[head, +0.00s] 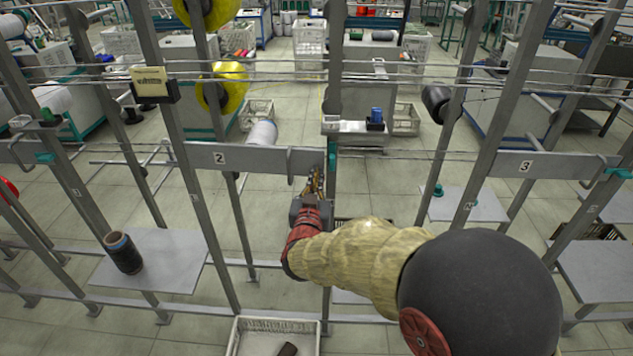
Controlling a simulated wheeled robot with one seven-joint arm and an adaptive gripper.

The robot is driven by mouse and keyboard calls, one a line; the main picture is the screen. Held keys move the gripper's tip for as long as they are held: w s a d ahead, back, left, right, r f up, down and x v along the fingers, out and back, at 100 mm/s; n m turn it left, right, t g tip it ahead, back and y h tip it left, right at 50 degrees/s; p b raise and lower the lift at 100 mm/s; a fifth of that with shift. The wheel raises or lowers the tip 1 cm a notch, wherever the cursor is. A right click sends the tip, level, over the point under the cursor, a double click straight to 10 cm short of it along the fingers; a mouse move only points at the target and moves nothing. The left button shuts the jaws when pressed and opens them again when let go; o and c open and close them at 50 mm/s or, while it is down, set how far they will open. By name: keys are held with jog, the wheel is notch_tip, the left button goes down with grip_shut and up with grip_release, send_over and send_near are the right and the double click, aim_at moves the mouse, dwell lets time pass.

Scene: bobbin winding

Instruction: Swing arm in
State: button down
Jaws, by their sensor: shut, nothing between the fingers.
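A grey crossbar plate marked 2 (255,160) spans the frame in the middle of the head view. A teal upright piece (332,160) stands at its right end, beside the post. My gripper (317,178) is at this right end, shut and empty, with its fingertips close to the teal piece. I cannot tell whether they touch it. A pale bobbin (262,133) shows just above and behind the plate. I cannot make out clearly which part is the swing arm; my own wrist and arm hide what lies below and to the right of the gripper.
A dark cone (123,252) stands on a grey shelf (175,270) at left. A white crate (240,340) sits at the bottom. A plate marked 3 (540,166) is at right. Posts and taut lines cross the view. Yellow spools (223,86) hang at upper left.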

jog(key=w, duration=0.3)
jog(key=shift+w+d, duration=0.2)
jog(key=shift+d, duration=0.05)
jog(key=shift+s+r, duration=0.1)
jog(key=shift+r, duration=0.1)
jog(key=shift+d, duration=0.1)
